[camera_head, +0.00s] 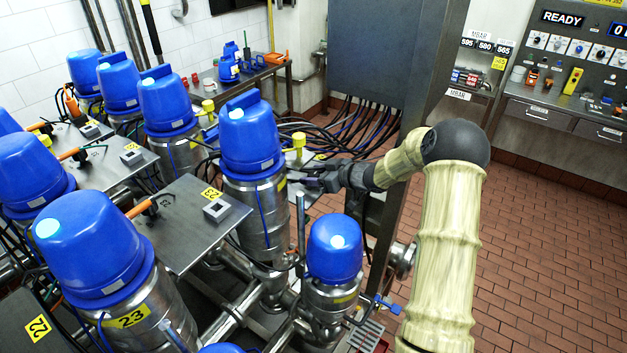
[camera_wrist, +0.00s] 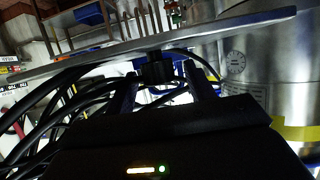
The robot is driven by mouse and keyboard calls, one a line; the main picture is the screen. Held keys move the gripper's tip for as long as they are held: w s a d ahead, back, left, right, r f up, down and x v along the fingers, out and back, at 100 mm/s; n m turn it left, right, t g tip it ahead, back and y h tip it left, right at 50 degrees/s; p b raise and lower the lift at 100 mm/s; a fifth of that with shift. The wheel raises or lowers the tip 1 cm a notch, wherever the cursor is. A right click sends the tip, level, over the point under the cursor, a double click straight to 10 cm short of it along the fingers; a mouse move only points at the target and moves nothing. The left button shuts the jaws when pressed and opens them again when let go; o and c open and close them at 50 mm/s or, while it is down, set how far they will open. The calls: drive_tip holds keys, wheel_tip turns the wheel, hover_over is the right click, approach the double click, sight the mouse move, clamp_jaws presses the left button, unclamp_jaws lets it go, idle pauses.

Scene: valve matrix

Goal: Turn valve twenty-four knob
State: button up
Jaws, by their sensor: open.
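A dark knob (camera_wrist: 157,70) shows in the wrist view, below the edge of a metal plate and beside a steel cylinder. My gripper (camera_head: 308,180) reaches left to the steel valve body under a blue cap (camera_head: 251,135) in the head view. Its two fingers are apart, one on each side of the dark knob in the wrist view. I cannot tell whether they touch it. The knob is hidden in the head view.
A shorter blue-capped valve (camera_head: 335,250) stands in front of my gripper. Black cables (camera_head: 350,135) hang behind it, under a dark cabinet (camera_head: 375,50). Metal plates (camera_head: 180,225) sit between the valves at left. The brick-red floor (camera_head: 545,240) at right is clear.

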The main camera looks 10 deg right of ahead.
drive_tip(key=shift+w+a+f, duration=0.1)
drive_tip(key=shift+w+a, duration=0.1)
drive_tip(key=c, duration=1)
